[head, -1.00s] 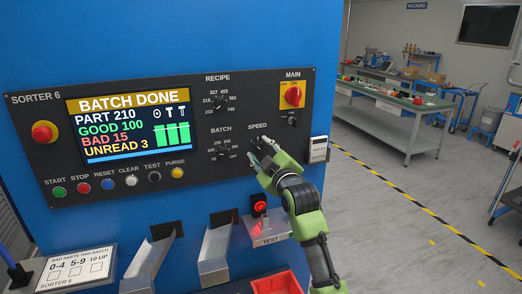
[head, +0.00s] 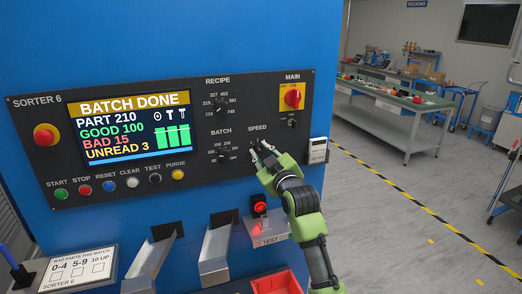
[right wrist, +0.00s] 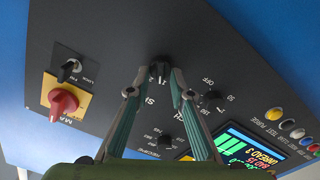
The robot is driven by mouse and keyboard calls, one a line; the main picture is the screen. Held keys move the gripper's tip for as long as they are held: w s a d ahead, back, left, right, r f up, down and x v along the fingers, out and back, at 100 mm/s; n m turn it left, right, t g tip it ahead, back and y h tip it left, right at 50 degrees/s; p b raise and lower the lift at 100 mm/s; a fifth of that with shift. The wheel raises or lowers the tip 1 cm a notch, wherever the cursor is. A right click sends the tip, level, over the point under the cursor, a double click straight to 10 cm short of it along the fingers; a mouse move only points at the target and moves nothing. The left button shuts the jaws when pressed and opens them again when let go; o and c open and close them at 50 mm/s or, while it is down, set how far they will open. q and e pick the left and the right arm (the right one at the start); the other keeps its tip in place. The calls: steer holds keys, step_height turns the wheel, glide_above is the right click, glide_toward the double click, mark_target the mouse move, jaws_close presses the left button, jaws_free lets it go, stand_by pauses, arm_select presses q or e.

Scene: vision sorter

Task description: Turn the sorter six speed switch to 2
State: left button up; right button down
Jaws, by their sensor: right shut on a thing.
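The sorter six panel (head: 110,188) is dark grey on a blue machine. Its speed switch, a small black knob (right wrist: 159,71), is under the SPEED label (head: 257,128). My right gripper (head: 259,149) is at this switch and mostly hides it in the head view. In the right wrist view, the fingertips of my right gripper (right wrist: 160,74) are on either side of the knob, shut on it. The knob's setting cannot be read clearly. My left gripper is not in view.
The batch knob (head: 221,155) is left of the speed switch and the recipe knob (head: 219,108) is above it. The red main switch (head: 292,97) is at the upper right. The screen (head: 130,126) reads BATCH DONE.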

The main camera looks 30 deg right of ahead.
steer(key=m+p, duration=0.1)
steer(key=m, duration=0.1)
steer(key=m+p, duration=0.1)
steer(key=m, duration=0.2)
steer(key=shift+d+m, duration=0.2)
steer(key=shift+m, duration=0.1)
stand_by(0.5)
steer(key=c, duration=1.8)
jaws_free()
steer(key=shift+s, duration=0.1)
steer(key=v, duration=1.1)
steer(key=shift+s+f, duration=0.1)
steer(key=shift+s, duration=0.3)
